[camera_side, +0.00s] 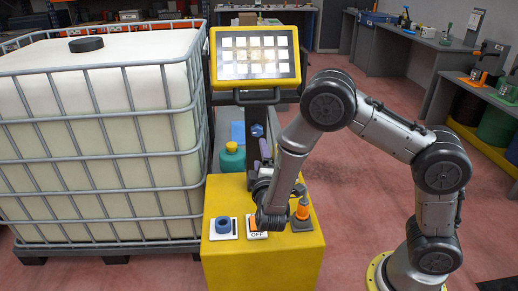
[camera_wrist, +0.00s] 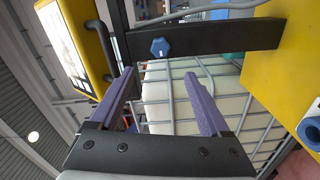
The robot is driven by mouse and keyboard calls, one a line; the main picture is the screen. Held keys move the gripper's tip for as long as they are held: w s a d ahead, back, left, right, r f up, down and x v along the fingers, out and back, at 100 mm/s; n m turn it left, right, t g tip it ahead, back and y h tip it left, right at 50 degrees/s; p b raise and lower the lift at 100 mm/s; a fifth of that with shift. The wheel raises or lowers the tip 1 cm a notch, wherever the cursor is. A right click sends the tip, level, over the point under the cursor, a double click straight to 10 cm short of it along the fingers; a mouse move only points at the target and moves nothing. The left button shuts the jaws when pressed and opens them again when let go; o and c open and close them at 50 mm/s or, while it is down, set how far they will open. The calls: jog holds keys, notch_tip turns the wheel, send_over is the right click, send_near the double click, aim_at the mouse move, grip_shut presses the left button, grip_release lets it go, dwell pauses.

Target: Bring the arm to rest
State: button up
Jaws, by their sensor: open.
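My arm rises from its base at the right of the side view and bends down over a yellow control box (camera_side: 262,265). My gripper (camera_side: 264,150) is at the arm's far end, behind and above the box's top, partly hidden by my wrist. In the wrist view my gripper (camera_wrist: 160,84) shows two purple fingers spread wide apart. Nothing is between them; a caged tank and a dark post show beyond.
The yellow box carries a blue ring-shaped knob (camera_side: 223,225), an orange switch (camera_side: 256,226) labelled OFF and an orange cone-shaped part (camera_side: 303,208). A yellow-framed screen (camera_side: 255,57) stands behind. A white caged tank (camera_side: 95,130) fills the left. Benches (camera_side: 420,48) line the right.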

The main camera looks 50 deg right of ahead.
jog(key=shift+s+a, duration=0.25)
jog(key=shift+s, duration=0.05)
